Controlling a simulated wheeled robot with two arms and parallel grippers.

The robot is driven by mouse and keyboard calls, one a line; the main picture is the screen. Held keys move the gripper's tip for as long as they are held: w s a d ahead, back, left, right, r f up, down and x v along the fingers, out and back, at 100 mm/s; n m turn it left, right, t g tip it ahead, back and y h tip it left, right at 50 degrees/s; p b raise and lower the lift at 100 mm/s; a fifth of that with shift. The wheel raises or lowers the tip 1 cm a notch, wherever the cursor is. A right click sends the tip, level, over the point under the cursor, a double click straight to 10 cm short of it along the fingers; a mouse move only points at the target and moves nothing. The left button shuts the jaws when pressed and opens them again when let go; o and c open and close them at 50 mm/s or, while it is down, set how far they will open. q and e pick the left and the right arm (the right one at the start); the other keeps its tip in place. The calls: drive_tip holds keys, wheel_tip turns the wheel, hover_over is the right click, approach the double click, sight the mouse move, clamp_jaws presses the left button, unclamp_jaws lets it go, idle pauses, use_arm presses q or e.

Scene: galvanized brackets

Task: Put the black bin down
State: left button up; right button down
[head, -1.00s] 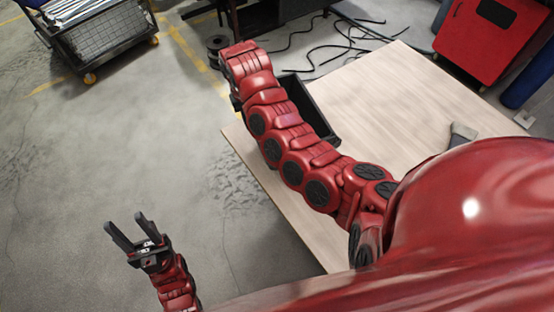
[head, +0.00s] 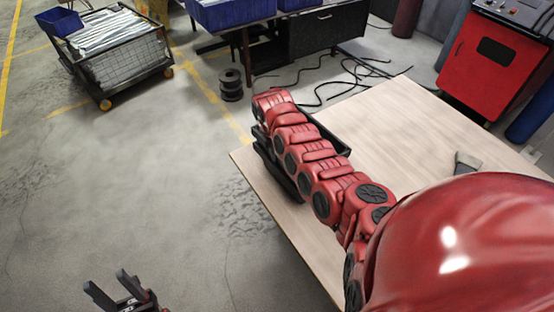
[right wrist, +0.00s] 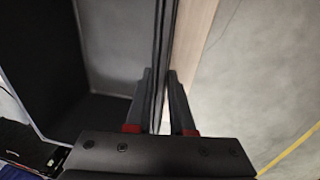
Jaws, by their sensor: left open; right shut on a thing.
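The black bin (head: 331,137) shows in the head view at the far left corner of the pale wooden table (head: 385,135), partly hidden behind my right arm. Whether its base touches the tabletop is hidden. In the right wrist view, my right gripper (right wrist: 160,92) is shut on the bin's thin upright wall, with the dark bin interior (right wrist: 40,60) to the left. In the head view the right fingers are hidden by the arm. My left gripper (head: 110,284) is open and empty, over the floor at the bottom left, away from the table.
A grey tool-like object (head: 467,161) lies on the table's right side. The middle of the tabletop is clear. Black cables (head: 345,75) and a black spool (head: 231,84) lie on the floor beyond. A wire cart (head: 118,55) stands at the back left, a red machine (head: 492,60) at the back right.

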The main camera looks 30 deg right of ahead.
sight(277, 166)
wheel_tip(277, 166, down, 4)
drive_tip(key=shift+r, duration=0.25)
